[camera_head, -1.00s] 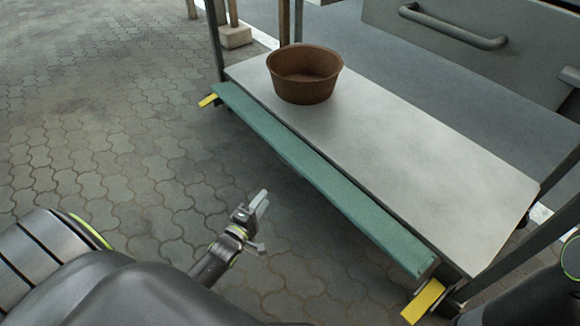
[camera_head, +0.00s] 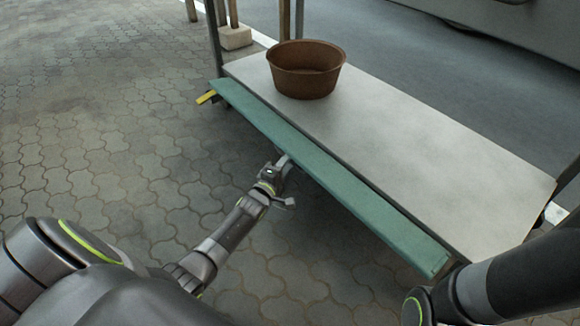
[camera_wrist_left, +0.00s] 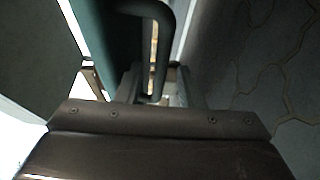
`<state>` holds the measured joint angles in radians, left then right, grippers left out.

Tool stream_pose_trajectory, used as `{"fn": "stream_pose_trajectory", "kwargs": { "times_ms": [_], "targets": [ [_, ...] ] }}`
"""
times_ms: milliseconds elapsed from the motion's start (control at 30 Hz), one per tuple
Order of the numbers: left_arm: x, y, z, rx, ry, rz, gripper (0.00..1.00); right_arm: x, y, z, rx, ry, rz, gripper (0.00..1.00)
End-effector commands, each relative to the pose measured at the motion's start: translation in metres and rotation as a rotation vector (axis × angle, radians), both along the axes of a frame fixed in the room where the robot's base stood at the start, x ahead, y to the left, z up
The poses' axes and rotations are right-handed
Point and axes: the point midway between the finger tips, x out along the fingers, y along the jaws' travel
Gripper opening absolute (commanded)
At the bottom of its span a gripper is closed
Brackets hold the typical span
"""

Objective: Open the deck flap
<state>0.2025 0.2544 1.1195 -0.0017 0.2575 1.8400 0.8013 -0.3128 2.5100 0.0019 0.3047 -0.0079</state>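The deck flap is a long green panel (camera_head: 330,178) along the near edge of the pale grey deck (camera_head: 420,150). In the left wrist view its teal face (camera_wrist_left: 112,45) stands beside a dark, curved bar handle (camera_wrist_left: 150,12). My left gripper (camera_head: 286,180) is at the flap's near side, around mid-length, with one fingertip partly hidden by the flap. Its fingers are apart. In the wrist view the handle's bar lies between the fingers (camera_wrist_left: 157,85); I cannot tell whether they touch it. My right arm (camera_head: 500,285) enters at lower right; its gripper is out of view.
A brown bowl (camera_head: 305,72) stands on the far left part of the deck. A yellow piece (camera_head: 206,97) sticks out at the flap's far end. Posts rise at the deck's corners. Paved ground (camera_head: 100,130) to the left is clear.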

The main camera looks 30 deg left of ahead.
Motion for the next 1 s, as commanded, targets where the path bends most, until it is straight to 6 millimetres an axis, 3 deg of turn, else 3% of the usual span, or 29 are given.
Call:
{"fn": "stream_pose_trajectory", "kwargs": {
  "times_ms": [200, 567, 833, 1000],
  "targets": [
    [0.021, 0.000, -0.002, 0.000, 0.000, 0.000, 0.34, 0.001, 0.000, -0.014, 0.007, 0.007, 0.011, 0.00],
    [0.025, 0.000, 0.000, 0.000, 0.001, 0.000, 0.34, 0.000, 0.000, -0.013, 0.010, 0.008, 0.019, 0.00],
    [0.025, 0.000, 0.000, 0.000, 0.001, 0.000, 0.01, -0.001, 0.001, -0.012, 0.010, 0.001, 0.020, 0.00],
    [0.025, 0.000, 0.000, 0.000, 0.001, 0.000, 0.00, -0.001, 0.001, -0.012, 0.010, 0.001, 0.020, 0.00]
  ]
}}
